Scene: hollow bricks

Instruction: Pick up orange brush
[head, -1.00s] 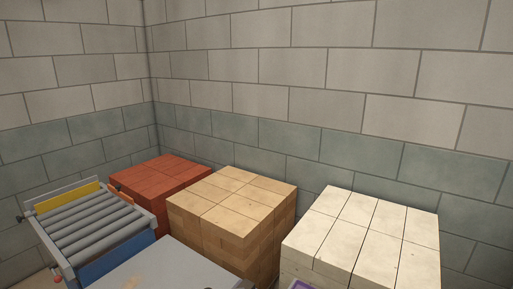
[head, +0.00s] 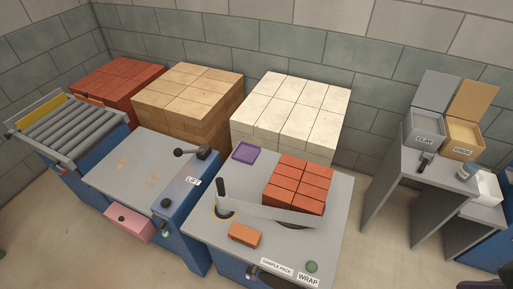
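A small orange block-shaped thing (head: 245,235), which looks like the orange brush, lies flat on the grey top of the wrap table (head: 210,240). It is near the table's front edge, left of the "SAMPLE PACK" label. Its underside is dark, and bristles cannot be made out clearly. Neither of my grippers is in view.
A stack of red bricks (head: 300,183), an upright black handle (head: 221,195) and a purple tray (head: 245,152) are on the same table. The lift table (head: 135,170) stands to its left. Clay and grog bins (head: 425,130) sit at the right. Brick piles line the wall.

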